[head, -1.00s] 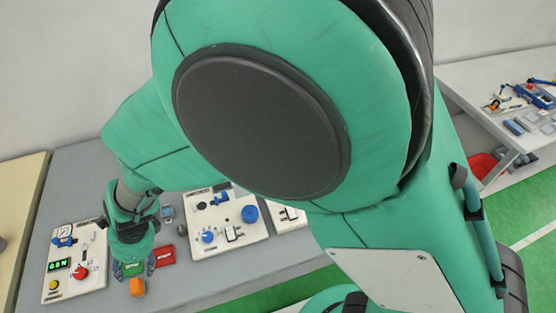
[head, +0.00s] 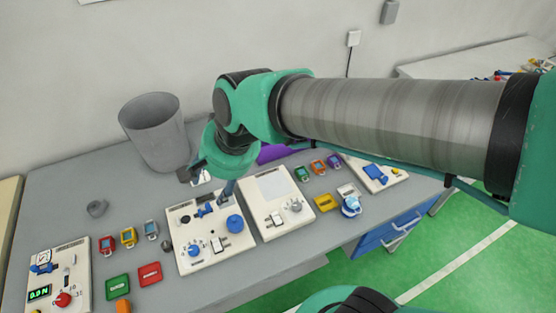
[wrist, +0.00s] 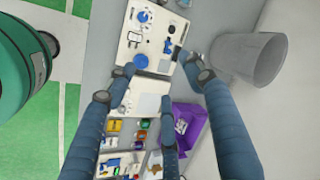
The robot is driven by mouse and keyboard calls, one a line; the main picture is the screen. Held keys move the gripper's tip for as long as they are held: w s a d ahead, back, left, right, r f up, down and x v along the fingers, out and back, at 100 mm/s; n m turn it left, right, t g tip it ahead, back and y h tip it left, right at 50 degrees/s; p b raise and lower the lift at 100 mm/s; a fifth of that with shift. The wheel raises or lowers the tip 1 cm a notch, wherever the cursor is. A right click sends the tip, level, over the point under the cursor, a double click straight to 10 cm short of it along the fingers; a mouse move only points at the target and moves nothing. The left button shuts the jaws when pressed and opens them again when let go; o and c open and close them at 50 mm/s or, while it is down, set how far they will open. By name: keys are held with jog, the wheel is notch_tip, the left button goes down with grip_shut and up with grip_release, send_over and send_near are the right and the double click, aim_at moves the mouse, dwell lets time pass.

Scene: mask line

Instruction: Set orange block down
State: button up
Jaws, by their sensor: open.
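The orange block (head: 122,307) rests on the grey table near its front left, partly cut off by the bottom of the head view. A green flat block (head: 118,288) and a red flat block (head: 150,274) lie just behind it. My gripper (head: 217,189) is over the white panel with blue knobs (head: 212,258), well to the right of and behind the orange block, and it holds nothing. The wrist view shows my gripper's blue fingers (wrist: 160,78) spread apart with nothing between them. I cannot make out the orange block in that view.
A grey bin (head: 155,130) stands at the back. Small coloured devices stand behind the flat blocks. A display panel (head: 58,280) is at far left, another white panel (head: 276,205) to the right. A purple object (head: 272,152) is behind my arm.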

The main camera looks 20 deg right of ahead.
jog(key=s+d+r+n+t+h, duration=0.1)
jog(key=s+d+r+n, duration=0.1)
jog(key=s+d, duration=0.2)
jog(key=s+d+r+n+h, duration=0.1)
jog(key=s+d+r+n, duration=0.2)
jog(key=d, duration=0.8)
jog(key=shift+s+d+t+h, duration=0.2)
jog(key=shift+s+t+h, duration=0.2)
jog(key=shift+s, duration=0.75)
